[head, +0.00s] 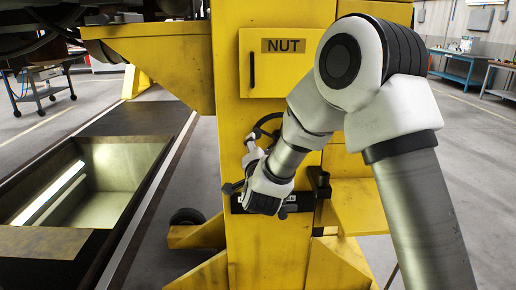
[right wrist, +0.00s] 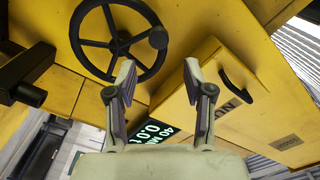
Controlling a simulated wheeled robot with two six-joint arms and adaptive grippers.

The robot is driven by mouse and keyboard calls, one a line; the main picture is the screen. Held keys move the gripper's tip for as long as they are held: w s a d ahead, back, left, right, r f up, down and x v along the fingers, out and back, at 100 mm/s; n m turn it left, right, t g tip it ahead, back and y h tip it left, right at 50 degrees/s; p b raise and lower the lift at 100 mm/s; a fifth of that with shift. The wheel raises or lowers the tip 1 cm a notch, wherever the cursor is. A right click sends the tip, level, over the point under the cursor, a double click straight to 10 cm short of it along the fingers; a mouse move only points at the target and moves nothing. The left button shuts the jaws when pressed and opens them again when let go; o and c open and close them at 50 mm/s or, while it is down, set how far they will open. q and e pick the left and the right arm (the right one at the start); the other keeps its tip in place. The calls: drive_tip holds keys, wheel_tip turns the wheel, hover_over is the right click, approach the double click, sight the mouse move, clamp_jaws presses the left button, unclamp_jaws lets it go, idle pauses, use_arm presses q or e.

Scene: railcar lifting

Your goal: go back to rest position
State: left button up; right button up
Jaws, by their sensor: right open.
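My right gripper (head: 240,163) is open and empty in front of the yellow lifting jack column (head: 240,235). In the right wrist view its two fingers (right wrist: 159,66) stand apart with nothing between them. A black spoked handwheel (right wrist: 86,42) lies beyond and to the left of the fingers; the left finger overlaps its rim in the picture. I cannot tell whether they touch. In the head view the handwheel (head: 262,121) is partly hidden behind my right arm. My left gripper is not in view.
A yellow box marked NUT (head: 270,75) with a black handle sits above the wheel. A black display (right wrist: 155,133) is on the column. A pit (head: 120,170) lies left of the column. Workbenches (head: 455,65) stand far back right.

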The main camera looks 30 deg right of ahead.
idle(0.3)
drive_tip(key=s+a+f+n+g+y+p, duration=0.2)
drive_tip(key=s+f+n+g, duration=0.15)
drive_tip(key=f, duration=1.05)
drive_tip(key=s+a+f+n+g+y+p, duration=0.1)
drive_tip(key=s+a+f+n+g+y, duration=0.3)
drive_tip(key=f, duration=0.9)
drive_tip(key=s+a+f+n+g+y, duration=0.1)
drive_tip(key=s+a+f+n+g, duration=0.1)
drive_tip(key=s, duration=0.8)
drive_tip(key=s+a+f+n+g+y+p, duration=0.1)
drive_tip(key=s+a+f+n+g, duration=0.2)
drive_tip(key=s+f, duration=0.4)
drive_tip(key=s+a+f+n+g+y, duration=0.1)
drive_tip(key=s+a+f+n+g, duration=0.2)
drive_tip(key=s, duration=1)
wheel_tip(320, 180, down, 2)
drive_tip(key=shift+f+n+p, duration=0.15)
drive_tip(key=shift+n+p, duration=0.2)
drive_tip(key=shift+a, duration=0.1)
